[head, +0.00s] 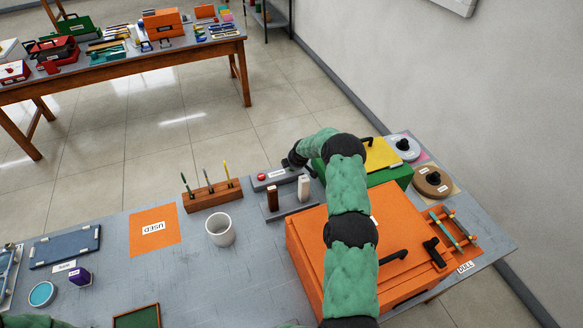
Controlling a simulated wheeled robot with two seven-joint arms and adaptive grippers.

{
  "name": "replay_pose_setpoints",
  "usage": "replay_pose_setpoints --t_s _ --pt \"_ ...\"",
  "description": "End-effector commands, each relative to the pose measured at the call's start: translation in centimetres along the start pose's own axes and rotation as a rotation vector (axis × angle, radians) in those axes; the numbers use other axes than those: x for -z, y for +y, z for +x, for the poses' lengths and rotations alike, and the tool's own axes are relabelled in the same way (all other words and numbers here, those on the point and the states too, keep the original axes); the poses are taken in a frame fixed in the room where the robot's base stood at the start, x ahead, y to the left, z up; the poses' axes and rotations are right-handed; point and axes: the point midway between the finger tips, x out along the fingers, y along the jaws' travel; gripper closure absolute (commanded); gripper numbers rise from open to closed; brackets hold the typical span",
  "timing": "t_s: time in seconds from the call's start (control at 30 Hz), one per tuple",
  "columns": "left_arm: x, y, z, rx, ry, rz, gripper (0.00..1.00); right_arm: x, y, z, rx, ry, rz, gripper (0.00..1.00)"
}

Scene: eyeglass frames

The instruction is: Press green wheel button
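A low grey control box (277,179) with a red button (262,177) and a white label lies near the far edge of the grey table. My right arm reaches over the table from the bottom, and its dark gripper (291,162) is at the right end of this box. The fingers are small and partly hidden by the arm, so I cannot tell whether they are open or shut, or touching the box. No green button is visible; the gripper and arm cover that end. Only a bit of my left sleeve shows at the bottom left; the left gripper is out of view.
Close by are a grey stand with brown and white blocks (287,199), a green box with yellow lid (383,155), an orange case (400,233), and two round wheels (404,146) (433,181). A wooden pen holder (212,195) and white cup (220,230) stand left.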

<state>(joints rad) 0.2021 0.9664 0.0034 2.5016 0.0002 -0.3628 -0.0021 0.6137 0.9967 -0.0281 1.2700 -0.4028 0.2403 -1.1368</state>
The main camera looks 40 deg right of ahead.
Motion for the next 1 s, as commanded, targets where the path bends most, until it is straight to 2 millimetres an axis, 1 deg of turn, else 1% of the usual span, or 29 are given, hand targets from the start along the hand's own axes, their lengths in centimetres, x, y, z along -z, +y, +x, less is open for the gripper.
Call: replay_pose_setpoints --t_s 0.17,1.0 --pt "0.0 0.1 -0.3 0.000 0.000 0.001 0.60 0.1 0.2 -0.6 0.003 -0.001 0.000 1.00" --pt "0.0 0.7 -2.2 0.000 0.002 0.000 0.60 1.1 2.3 -4.8 0.002 -0.001 0.000 1.00"
